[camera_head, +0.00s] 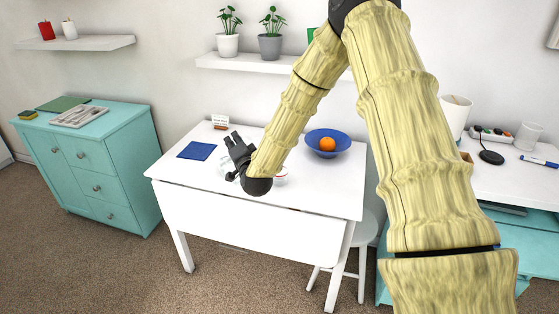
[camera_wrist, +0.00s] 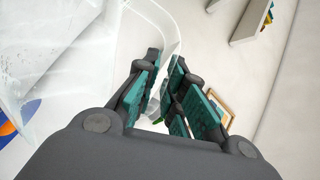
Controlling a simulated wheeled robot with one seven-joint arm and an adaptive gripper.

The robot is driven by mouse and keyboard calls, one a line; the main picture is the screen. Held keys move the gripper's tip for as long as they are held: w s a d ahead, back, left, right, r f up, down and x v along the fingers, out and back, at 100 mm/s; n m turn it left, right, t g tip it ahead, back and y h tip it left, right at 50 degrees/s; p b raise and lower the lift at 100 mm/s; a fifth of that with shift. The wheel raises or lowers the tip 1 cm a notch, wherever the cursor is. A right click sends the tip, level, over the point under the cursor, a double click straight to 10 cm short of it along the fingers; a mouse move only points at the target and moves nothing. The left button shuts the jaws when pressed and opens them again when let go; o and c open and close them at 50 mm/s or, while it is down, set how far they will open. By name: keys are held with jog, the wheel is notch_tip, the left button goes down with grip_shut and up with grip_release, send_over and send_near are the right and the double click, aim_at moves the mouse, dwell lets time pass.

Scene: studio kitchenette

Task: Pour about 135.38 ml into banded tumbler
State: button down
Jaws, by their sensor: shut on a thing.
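My gripper (camera_head: 236,143) is over the white table, its fingers pointing up and left. In the wrist view, my gripper (camera_wrist: 166,88) is shut on part of a clear vessel (camera_wrist: 85,50), apparently its handle. The vessel fills the upper left of that view and looks tilted there. Its contents cannot be made out. In the head view, a small whitish thing with red on it (camera_head: 281,176) shows just right of my wrist, mostly hidden by it. It may be the banded tumbler, but I cannot tell.
The white table (camera_head: 320,185) also holds a blue bowl (camera_head: 342,141) with an orange (camera_head: 327,144), a blue cloth (camera_head: 197,151) and a small card (camera_head: 220,121) at the back. A shelf (camera_head: 270,65) with potted plants hangs above. A stool (camera_head: 345,255) stands at the right.

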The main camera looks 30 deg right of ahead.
jog(key=shift+d+r+m+p, duration=0.3)
jog(key=shift+d+r+m, duration=0.1)
jog(key=shift+r, duration=0.25)
jog(key=shift+s+d+r+m+p, duration=0.1)
jog(key=shift+d+r+m+p, duration=0.45)
jog(key=shift+r+m, duration=0.1)
jog(key=shift+d+r, duration=0.15)
jog(key=shift+d, duration=0.05)
jog(key=shift+s+d+r+m, duration=0.1)
jog(key=shift+d+m, duration=0.15)
jog(key=shift+d, duration=0.05)
jog(key=shift+s+d+r+m, duration=0.1)
jog(key=shift+d+r+m, duration=0.2)
jog(key=shift+d, duration=0.2)
jog(key=shift+s+d+r+m, duration=0.1)
jog(key=shift+d+r+m, duration=0.15)
jog(key=shift+d, duration=0.25)
dwell(1.8)
